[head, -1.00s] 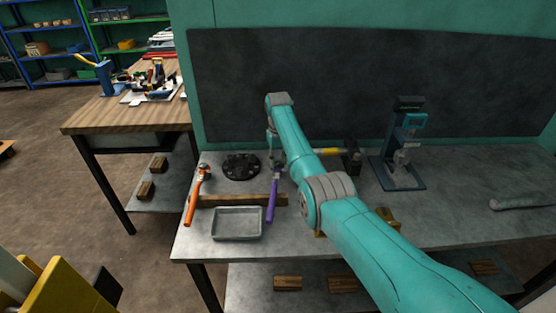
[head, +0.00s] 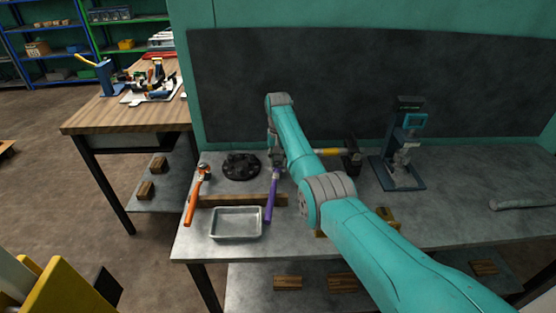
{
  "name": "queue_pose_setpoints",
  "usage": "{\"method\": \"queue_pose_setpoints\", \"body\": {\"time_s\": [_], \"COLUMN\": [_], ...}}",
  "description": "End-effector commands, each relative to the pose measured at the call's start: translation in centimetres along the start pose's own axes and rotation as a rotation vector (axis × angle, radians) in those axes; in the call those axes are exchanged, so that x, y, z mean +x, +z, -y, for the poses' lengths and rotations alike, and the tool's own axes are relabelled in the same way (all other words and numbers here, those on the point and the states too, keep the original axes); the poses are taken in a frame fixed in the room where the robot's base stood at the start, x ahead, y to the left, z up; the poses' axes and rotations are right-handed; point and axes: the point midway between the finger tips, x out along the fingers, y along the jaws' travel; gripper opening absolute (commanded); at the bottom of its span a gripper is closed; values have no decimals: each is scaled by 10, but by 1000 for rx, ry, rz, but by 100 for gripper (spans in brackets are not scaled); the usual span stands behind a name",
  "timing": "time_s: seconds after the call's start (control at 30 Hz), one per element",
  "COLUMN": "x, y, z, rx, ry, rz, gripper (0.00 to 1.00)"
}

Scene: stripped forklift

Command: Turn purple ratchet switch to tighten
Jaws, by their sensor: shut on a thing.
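The purple ratchet (head: 271,200) lies on the metal workbench, its handle pointing toward the front and its head end toward the back, resting across a wooden strip (head: 225,200). My gripper (head: 275,163) points down at the head end of the purple ratchet and is shut on it. My arm partly hides the fingers, and the switch is too small to make out. An orange ratchet (head: 194,194) lies to the left, also across the wooden strip.
A metal tray (head: 236,236) sits just left of the purple handle. A black round flanged part (head: 241,167) lies behind the strip. A yellow-handled hammer (head: 335,153) is right of my gripper, and a dark press-like stand (head: 402,150) is farther right. The bench's right side is largely clear.

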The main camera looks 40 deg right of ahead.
Motion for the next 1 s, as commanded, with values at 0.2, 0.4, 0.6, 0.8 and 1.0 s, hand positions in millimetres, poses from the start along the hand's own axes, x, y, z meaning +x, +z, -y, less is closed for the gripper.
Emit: {"method": "queue_pose_setpoints", "body": {"time_s": [0.2,0.4,0.6,0.8,1.0], "x": [0,0,-2,-24,-65], "y": [0,0,0,-1,-1], "z": [0,0,0,0,0], "rx": [-1,-1,-2,-2,-2], "ry": [0,0,0,-1,-1], "rz": [1,1,0,-3,-4], "gripper": [46,59,59,59,59]}}
